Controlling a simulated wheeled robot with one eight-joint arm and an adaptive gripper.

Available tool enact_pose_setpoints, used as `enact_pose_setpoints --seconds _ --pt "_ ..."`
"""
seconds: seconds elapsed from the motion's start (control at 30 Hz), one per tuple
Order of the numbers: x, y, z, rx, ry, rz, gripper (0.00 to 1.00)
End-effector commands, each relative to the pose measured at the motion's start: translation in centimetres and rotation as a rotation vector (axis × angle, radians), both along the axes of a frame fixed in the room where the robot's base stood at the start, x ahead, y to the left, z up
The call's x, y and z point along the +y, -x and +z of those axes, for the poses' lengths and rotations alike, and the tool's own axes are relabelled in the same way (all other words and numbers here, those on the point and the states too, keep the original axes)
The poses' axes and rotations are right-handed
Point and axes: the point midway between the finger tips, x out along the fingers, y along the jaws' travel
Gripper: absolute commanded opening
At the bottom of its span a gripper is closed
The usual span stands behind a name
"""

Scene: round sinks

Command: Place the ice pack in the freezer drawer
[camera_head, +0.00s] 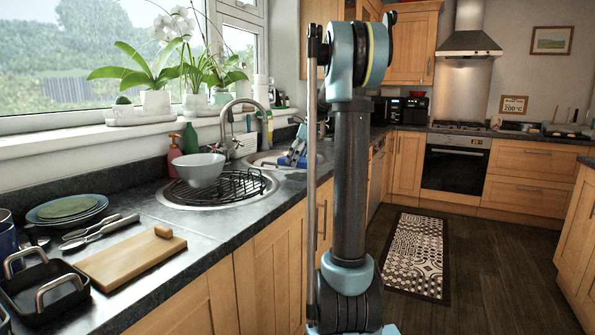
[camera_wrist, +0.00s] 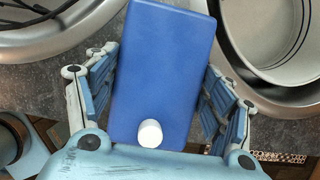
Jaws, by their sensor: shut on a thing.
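The ice pack is a flat blue block with a white cap (camera_wrist: 160,65). In the wrist view it fills the middle, between the two blue-grey fingers of my gripper (camera_wrist: 162,88), which is shut on it from both sides.
The near round sink (camera_head: 240,202) has a black rack and a grey bowl (camera_head: 199,168). A cutting board (camera_head: 130,258), a black pan (camera_head: 42,290) and plates (camera_head: 67,208) stand on the near counter. An oven (camera_head: 455,168) and drawers (camera_head: 532,160) line the back. Open floor with a rug (camera_head: 417,253) lies right.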

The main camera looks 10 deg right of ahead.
Motion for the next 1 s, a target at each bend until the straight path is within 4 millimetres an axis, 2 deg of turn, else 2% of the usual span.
enact_pose_setpoints --seconds 0.33,0.67,0.7,0.77,1.0 --pt "0.0 0.0 -3.8 0.0 0.0 0.0 0.38" --pt "0.0 0.0 -4.1 0.0 0.0 0.0 0.38" --pt "0.0 0.0 -4.1 0.0 0.0 0.0 0.79" --pt "0.0 0.0 -4.1 0.0 0.0 0.0 0.93" --pt "0.0 0.0 -4.1 0.0 0.0 0.0 0.95"
